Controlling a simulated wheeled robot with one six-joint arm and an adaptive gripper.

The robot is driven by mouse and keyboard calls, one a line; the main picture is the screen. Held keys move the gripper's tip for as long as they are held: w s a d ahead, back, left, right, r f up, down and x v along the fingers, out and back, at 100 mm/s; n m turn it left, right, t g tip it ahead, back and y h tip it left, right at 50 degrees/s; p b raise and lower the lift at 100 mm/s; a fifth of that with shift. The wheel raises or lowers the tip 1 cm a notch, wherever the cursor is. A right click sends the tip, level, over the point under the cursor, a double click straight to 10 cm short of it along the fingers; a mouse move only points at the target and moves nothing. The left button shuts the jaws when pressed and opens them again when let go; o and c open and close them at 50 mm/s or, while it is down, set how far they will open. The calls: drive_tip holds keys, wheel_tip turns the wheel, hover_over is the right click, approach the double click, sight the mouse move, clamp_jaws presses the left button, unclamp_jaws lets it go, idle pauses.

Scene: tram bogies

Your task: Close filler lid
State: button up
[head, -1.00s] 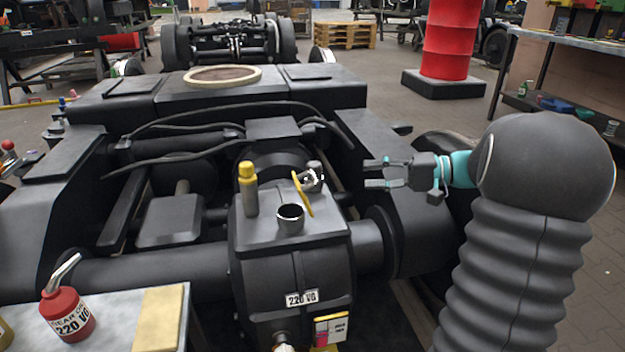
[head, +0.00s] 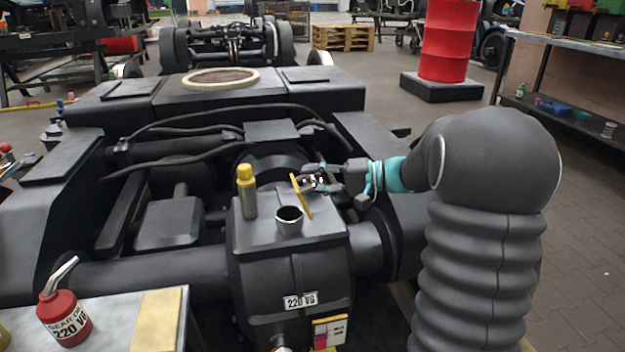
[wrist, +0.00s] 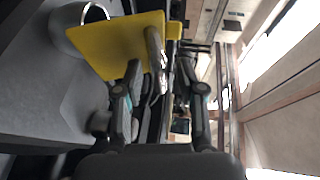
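The yellow filler lid (head: 301,196) stands open, tilted up beside the round filler neck (head: 289,221) on top of the dark gearbox. The neck's mouth is uncovered. In the wrist view the lid (wrist: 120,45) fills the upper left, with a grey piece (wrist: 155,52) at its right edge and part of the neck's rim (wrist: 95,14) behind it. My gripper (head: 315,178) is just right of the lid, on the side away from the neck. In the wrist view its fingers (wrist: 160,75) are apart, with the grey piece ahead between them. Contact with the lid cannot be told.
A yellow-capped grey cylinder (head: 247,190) stands left of the neck. A red oil can (head: 64,318) sits on the bench (head: 115,320) at the lower left. Dark bogie frame beams and hoses surround the gearbox. Above the gearbox top the space is open.

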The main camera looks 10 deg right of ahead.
drive_tip(key=shift+w+a, duration=0.1)
drive_tip(key=shift+a, duration=0.05)
clamp_jaws()
